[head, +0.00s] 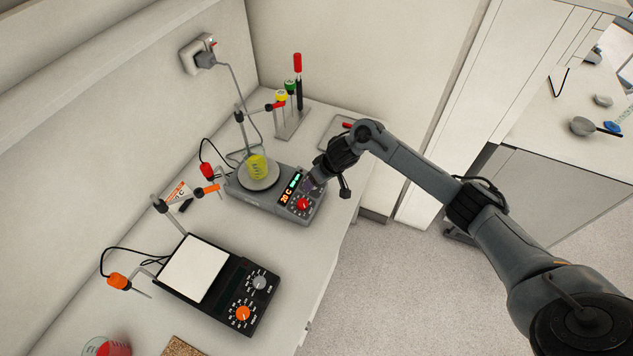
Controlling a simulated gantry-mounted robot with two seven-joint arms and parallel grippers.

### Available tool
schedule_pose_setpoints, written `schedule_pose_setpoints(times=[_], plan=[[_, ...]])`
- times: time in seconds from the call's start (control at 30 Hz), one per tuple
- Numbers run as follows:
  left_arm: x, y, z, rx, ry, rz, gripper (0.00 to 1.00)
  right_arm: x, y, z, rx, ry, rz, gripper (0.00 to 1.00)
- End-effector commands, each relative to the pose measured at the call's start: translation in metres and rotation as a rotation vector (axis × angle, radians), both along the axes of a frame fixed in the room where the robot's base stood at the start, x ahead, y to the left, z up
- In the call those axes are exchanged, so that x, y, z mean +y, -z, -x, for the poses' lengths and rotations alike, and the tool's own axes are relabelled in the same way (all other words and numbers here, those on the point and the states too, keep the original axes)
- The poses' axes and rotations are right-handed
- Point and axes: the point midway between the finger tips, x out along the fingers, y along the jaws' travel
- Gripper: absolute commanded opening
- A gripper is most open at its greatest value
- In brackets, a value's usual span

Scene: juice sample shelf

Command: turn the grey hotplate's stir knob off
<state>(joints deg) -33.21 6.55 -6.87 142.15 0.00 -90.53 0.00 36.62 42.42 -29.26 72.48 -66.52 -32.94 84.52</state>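The grey hotplate (262,208) stands on the bench with a round plate and a beaker of yellow liquid (257,167) on it. Its front panel has a lit display (290,188) with orange and green readouts, and a red knob (302,204). A second knob beside the red one, near the green readout, is mostly covered by my gripper, so its setting cannot be read. My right gripper (314,183) comes in from the right with its tips at this panel corner. Its fingers are too small and dark to tell open from shut, or whether they touch the knob. My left gripper is not in view.
A black hotplate (246,293) with a white top, a grey knob and an orange knob stands nearer. Clamp stands and cables line the wall side. A rack with coloured-top tools (291,125) and a tray (335,130) are behind. The floor at right is clear.

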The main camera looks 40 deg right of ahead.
Motion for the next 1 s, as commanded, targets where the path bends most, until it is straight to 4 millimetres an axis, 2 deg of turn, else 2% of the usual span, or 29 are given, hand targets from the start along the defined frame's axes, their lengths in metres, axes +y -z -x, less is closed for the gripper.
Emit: schedule_pose_setpoints(times=[0.37, 0.47, 0.73, 0.77, 1.0], plan=[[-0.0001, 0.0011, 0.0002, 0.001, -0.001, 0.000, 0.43, 0.0008, 0.0048, -0.0020, 0.000, -0.001, 0.000, 0.61], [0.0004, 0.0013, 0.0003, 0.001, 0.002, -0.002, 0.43, 0.0007, 0.0048, -0.0019, 0.000, -0.001, 0.000, 0.49], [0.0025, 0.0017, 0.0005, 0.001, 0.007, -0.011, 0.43, 0.0006, 0.0047, -0.0018, 0.000, 0.000, 0.000, 0.07], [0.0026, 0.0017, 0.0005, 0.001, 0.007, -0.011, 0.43, 0.0006, 0.0047, -0.0018, 0.000, 0.000, 0.000, 0.05], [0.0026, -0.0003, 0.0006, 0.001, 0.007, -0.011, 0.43, 0.0004, 0.0041, -0.0017, -0.003, -0.021, 0.007, 0.05]])
